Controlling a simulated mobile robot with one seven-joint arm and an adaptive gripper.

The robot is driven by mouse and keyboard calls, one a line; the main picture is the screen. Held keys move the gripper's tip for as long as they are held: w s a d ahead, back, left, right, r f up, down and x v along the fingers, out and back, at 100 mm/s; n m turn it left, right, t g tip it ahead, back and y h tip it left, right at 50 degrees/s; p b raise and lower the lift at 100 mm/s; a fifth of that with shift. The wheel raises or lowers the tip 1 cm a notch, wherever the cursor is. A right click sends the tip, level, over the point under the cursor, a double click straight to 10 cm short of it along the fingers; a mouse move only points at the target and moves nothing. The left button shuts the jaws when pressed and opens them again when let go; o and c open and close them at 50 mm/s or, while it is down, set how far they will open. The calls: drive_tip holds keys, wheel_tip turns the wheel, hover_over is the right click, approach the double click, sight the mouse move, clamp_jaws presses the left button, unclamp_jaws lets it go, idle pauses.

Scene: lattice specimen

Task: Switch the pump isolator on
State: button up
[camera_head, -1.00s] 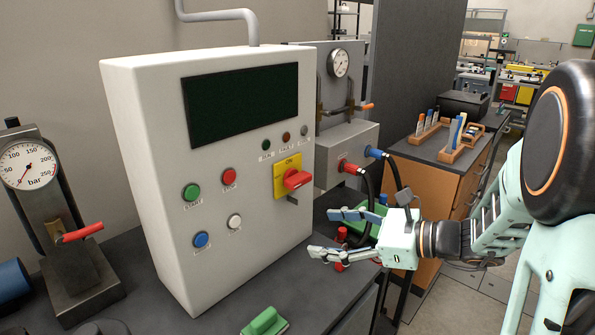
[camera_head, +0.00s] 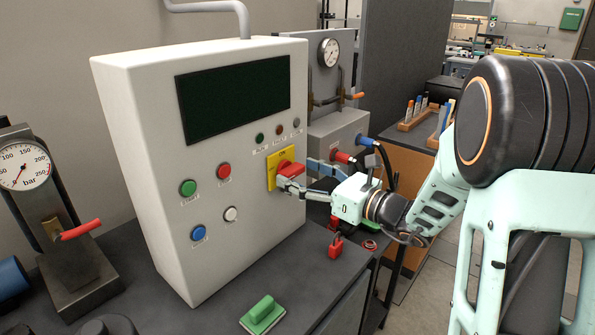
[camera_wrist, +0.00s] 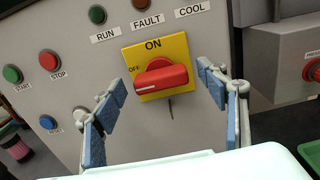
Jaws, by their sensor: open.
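The pump isolator is a red rotary handle (camera_wrist: 160,77) on a yellow plate (camera_wrist: 152,48) marked ON at the top and OFF at the left. In the wrist view the handle lies nearly level, its white-marked end toward OFF. In the head view the red handle (camera_head: 288,168) is partly hidden by my gripper (camera_head: 298,178). My gripper also shows in the wrist view (camera_wrist: 163,100), open, with one blue-padded finger on each side of the handle. Both fingers look apart from it, and nothing is held.
The grey cabinet (camera_head: 140,150) has START, STOP and RESET buttons left of the isolator and lamps above it. A pressure gauge stand (camera_head: 75,270) is at far left. A green-handled block (camera_head: 263,314) and a red padlock (camera_head: 335,247) lie on the bench.

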drive_tip(key=shift+w+a, duration=0.35)
drive_tip(key=shift+a, duration=0.15)
drive_tip(key=c, duration=1.2)
drive_tip(key=shift+o, duration=0.2)
